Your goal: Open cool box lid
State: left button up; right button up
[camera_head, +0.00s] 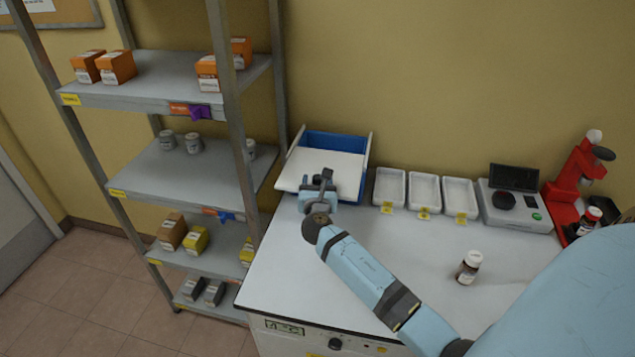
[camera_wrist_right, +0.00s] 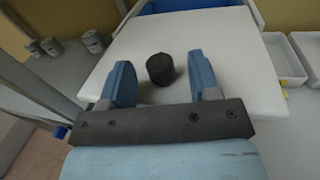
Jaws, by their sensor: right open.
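The cool box is a blue box (camera_head: 334,141) with a white lid (camera_head: 340,163), at the back left of the white bench. The lid lies tilted over the box, and part of the blue body shows behind it. A black knob stands on the lid; it shows clearly in the right wrist view (camera_wrist_right: 160,69). My right gripper (camera_head: 322,178) is over the lid. In the right wrist view its two blue fingers (camera_wrist_right: 156,82) are apart, with the knob between and just beyond them, not clamped. My left gripper is not in view.
A metal shelf unit (camera_head: 180,175) with small boxes and jars stands close to the left. White trays (camera_head: 424,189), a scale (camera_head: 515,207) and a red device (camera_head: 577,180) line the bench's back. A brown bottle (camera_head: 468,267) stands on the bench.

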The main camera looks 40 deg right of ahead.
jog(key=b+v, duration=0.2)
jog(key=v, duration=1.1)
jog(key=shift+s, duration=0.2)
jog(key=s+a+f+m+g+y, duration=0.1)
jog(key=s+f+m+g+y, duration=0.2)
jog(key=s+m, duration=0.45)
jog(key=s+a+f+m+g+y, duration=0.25)
jog(key=s+m, duration=0.35)
jog(key=m, duration=0.3)
jog(key=s+a+m+g+y, duration=0.6)
jog(key=s+m, duration=0.3)
jog(key=s, duration=0.4)
jog(key=w+a+f+t+y, duration=0.1)
jog(key=w+a+f+t, duration=0.2)
jog(key=f, duration=0.3)
jog(key=w+a+f+t+y, duration=0.2)
jog(key=a+f+t, duration=0.2)
jog(key=f+t, duration=0.1)
jog(key=shift+w+a+f+p, duration=0.4)
jog(key=shift+f+p, duration=0.05)
jog(key=shift+f, duration=0.1)
